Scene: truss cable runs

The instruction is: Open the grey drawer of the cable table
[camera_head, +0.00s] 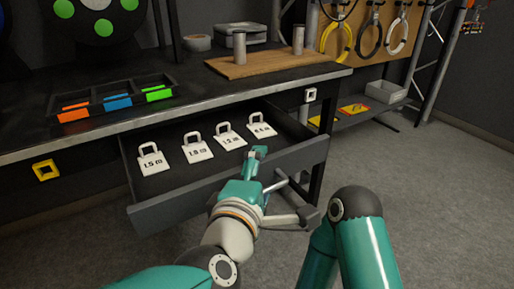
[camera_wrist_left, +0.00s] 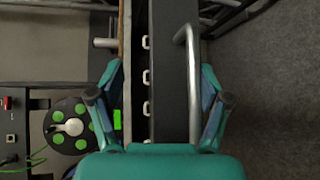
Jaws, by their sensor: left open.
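The grey drawer (camera_head: 230,181) of the cable table (camera_head: 200,103) stands pulled out, with its inside showing. My left gripper (camera_head: 281,184) is open at the drawer's front. In the left wrist view its two fingers (camera_wrist_left: 163,72) are apart on either side of the dark drawer front (camera_wrist_left: 172,70) and the silver bar handle (camera_wrist_left: 193,80). I cannot tell whether they touch it. The gripper hides part of the handle in the head view. My right gripper is out of view.
A black tray (camera_head: 117,98) with orange, blue and green parts sits on the tabletop. A wooden board (camera_head: 270,66) with metal posts is behind. A low shelf with a grey bin (camera_head: 386,92) stands at right. Grey floor (camera_head: 435,190) lies open at the right.

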